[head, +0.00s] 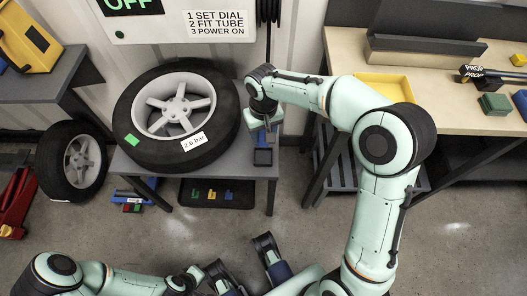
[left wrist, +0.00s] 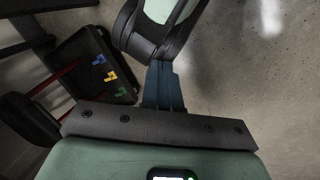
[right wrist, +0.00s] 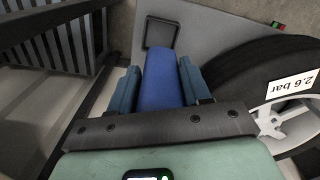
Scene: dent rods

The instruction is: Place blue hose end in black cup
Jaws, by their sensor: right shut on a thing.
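The blue hose end (right wrist: 160,78) is between the two fingers of my right gripper (right wrist: 162,85), which is shut on it. In the head view my right gripper (head: 262,137) is over the right end of the small grey table. The black cup (right wrist: 161,33), a square dark holder, stands on that table just beyond the hose end's tip. It also shows in the head view (head: 263,157), just below the gripper. The hose end looks apart from the cup, though the exact gap is hard to tell. My left gripper (left wrist: 163,88) is shut and empty, low over the floor.
A wheel with a black tyre (head: 132,115) fills most of the small grey table (head: 245,172). A dark tray (head: 216,203) lies on the floor beneath. A wooden workbench (head: 440,120) with a yellow tray (head: 385,84) stands at the right. Floor in front is open.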

